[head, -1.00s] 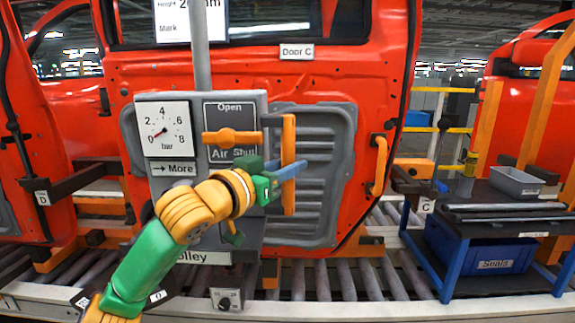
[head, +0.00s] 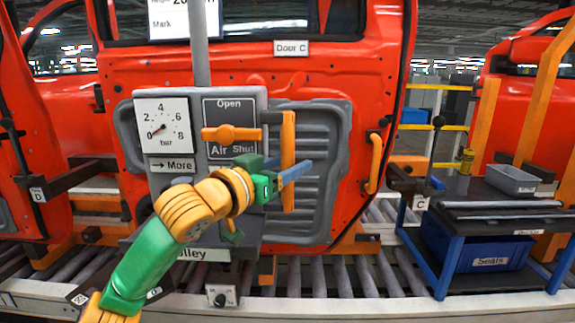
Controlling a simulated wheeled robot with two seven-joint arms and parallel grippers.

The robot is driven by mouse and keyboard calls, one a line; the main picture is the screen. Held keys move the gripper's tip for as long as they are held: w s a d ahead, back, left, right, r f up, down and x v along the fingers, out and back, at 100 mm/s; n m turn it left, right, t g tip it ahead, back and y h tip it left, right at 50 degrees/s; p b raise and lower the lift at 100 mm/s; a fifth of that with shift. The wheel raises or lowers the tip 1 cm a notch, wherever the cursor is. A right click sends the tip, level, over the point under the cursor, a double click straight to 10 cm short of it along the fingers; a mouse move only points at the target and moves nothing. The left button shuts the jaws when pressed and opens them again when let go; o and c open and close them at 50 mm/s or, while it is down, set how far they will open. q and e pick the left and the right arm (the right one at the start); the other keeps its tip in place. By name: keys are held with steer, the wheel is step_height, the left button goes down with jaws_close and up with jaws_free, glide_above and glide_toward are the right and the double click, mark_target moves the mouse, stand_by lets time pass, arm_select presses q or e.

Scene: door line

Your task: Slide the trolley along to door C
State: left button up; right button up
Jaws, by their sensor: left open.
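The trolley is a grey panel (head: 180,100) on a post, with a pressure gauge (head: 163,126), an orange Air lever (head: 232,135) and an upright orange handle (head: 288,135) on its right side. Its lower label (head: 205,254) is partly hidden by my left arm. My left gripper (head: 285,170) is open at the handle's lower half, with a blue finger crossing in front of the bar. I cannot tell whether it touches the bar. Behind the trolley is a red door labelled Door C (head: 291,48). The gauge needle points near 0. My right gripper is not in view.
A roller track (head: 330,275) runs along the front, with a dial box (head: 222,296) on its edge. At right, a blue-framed bench (head: 450,265) carries a grey tray (head: 512,179) above a blue Seals bin (head: 490,255). Tags C (head: 420,203) and D (head: 38,195) mark brackets.

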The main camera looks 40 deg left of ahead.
arm_select(q)
steer(key=shift+r, duration=0.1)
steer(key=shift+s+b, duration=0.3)
steer(key=s+b, duration=0.4)
steer(key=s, duration=0.2)
steer(key=shift+s+f, duration=0.15)
steer(key=shift+f, duration=0.05)
steer(key=shift+s+r, duration=0.15)
